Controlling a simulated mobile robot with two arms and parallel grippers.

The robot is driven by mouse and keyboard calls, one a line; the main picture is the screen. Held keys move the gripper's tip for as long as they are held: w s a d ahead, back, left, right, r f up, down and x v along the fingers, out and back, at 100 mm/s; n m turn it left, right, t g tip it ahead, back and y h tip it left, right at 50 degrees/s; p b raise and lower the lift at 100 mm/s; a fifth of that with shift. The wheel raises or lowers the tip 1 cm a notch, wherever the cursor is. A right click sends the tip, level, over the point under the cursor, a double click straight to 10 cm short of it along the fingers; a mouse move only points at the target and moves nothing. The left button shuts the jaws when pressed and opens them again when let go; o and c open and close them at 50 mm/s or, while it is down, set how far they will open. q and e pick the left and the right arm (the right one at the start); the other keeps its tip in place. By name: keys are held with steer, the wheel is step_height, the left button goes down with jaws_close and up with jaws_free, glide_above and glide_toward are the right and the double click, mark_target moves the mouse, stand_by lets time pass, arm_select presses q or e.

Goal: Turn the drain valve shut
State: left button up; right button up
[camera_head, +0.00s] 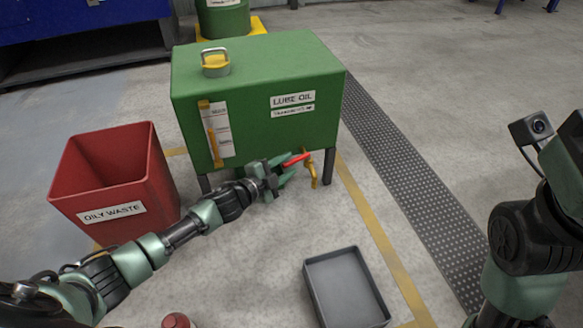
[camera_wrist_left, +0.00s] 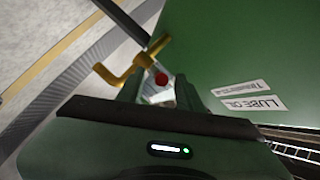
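The drain valve is a red lever (camera_head: 296,159) with a brass spout (camera_head: 313,172) under the front right of the green lube oil tank (camera_head: 255,95). In the left wrist view, the brass spout (camera_wrist_left: 128,72) and the round red lever end (camera_wrist_left: 161,79) show beyond the fingers. My left gripper (camera_head: 284,171) is at the lever, just left of the spout. In the wrist view its fingers (camera_wrist_left: 160,93) stand apart with the red end between them and visible gaps. Contact cannot be told. My right arm shows at the right edge; its fingers are outside the picture.
A red oily waste bin (camera_head: 112,172) stands left of the tank, close to my left arm. A grey tray (camera_head: 345,288) lies on the floor in front. A dark grating strip (camera_head: 415,180) runs along the right. The floor between tank and tray is clear.

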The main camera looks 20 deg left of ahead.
arm_select(q)
steer(key=shift+b+x, duration=0.4)
steer(key=shift+x, duration=0.75)
jaws_close()
stand_by(0.6)
